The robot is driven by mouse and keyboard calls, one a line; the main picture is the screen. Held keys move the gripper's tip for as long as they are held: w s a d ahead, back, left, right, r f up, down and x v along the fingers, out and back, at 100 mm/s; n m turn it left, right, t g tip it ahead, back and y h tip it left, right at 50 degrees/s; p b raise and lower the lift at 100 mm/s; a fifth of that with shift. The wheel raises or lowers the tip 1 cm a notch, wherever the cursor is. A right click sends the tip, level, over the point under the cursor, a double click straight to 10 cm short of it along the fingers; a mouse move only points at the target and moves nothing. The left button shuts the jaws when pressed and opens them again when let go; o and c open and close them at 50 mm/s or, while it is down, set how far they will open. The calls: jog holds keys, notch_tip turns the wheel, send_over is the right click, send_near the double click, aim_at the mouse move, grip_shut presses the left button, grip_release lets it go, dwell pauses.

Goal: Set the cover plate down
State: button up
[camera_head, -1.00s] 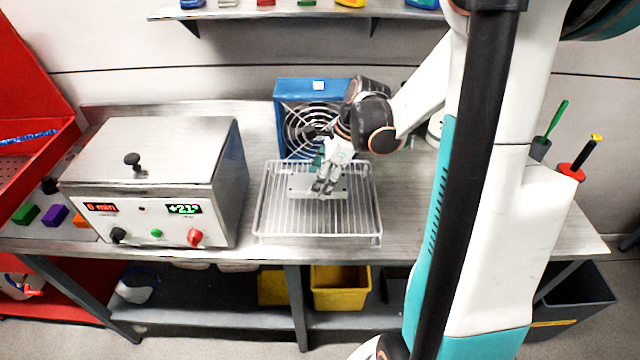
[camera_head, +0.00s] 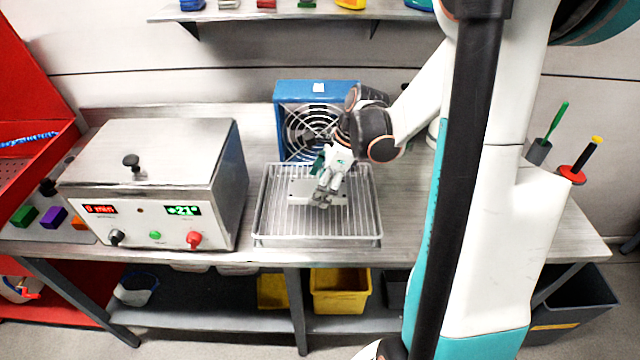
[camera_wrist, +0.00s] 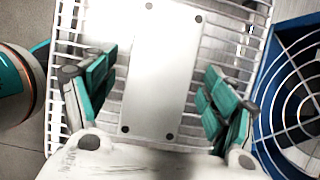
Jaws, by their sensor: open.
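The cover plate (camera_wrist: 160,75) is a flat, pale metal rectangle with a dark hole at each corner. In the wrist view it lies on the wire rack, between and beyond my finger pads. In the head view the plate (camera_head: 303,190) shows on the rack, partly hidden by my gripper. My gripper (camera_head: 322,199) is just above the plate. In the wrist view my gripper (camera_wrist: 158,95) is open, with a green-padded finger on each side of the plate and gaps between pads and plate. The wire rack (camera_head: 262,230) stands on the steel bench.
A blue fan (camera_head: 318,87) stands directly behind the rack. A steel heated box (camera_head: 150,155) with dials and displays is to the left. The bench right of the rack (camera_head: 410,210) is mostly clear. A shelf (camera_head: 270,14) hangs above.

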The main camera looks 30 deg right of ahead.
jog(key=p+v, duration=0.3)
jog(key=v, duration=0.9)
jog(key=shift+p, duration=0.4)
